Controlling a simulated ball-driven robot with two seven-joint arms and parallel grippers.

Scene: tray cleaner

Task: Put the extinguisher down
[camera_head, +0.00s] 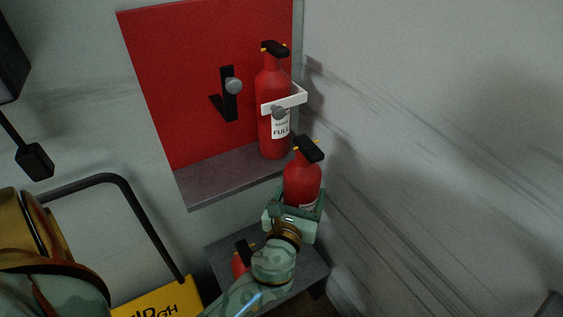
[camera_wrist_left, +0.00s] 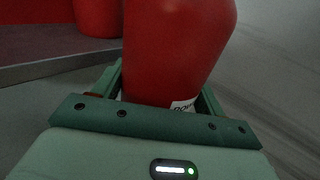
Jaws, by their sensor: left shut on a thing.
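My left gripper (camera_head: 302,200) is shut around the red extinguisher (camera_head: 302,178), which has a black top and part of a white label showing. The held extinguisher also fills the middle of the left wrist view (camera_wrist_left: 178,45), between the green fingers. It is nearly upright, in front of the right end of the upper grey shelf (camera_head: 225,180) and above the lower grey shelf (camera_head: 308,268). Its base is hidden by my gripper. My right gripper is not in view.
A second red extinguisher (camera_head: 269,88), labelled FULL, stands on the upper shelf in a white bracket (camera_head: 292,97). An empty black bracket (camera_head: 228,95) is to its left. Another red extinguisher (camera_head: 239,264) is partly hidden behind my forearm. A yellow sign (camera_head: 150,304) is at lower left.

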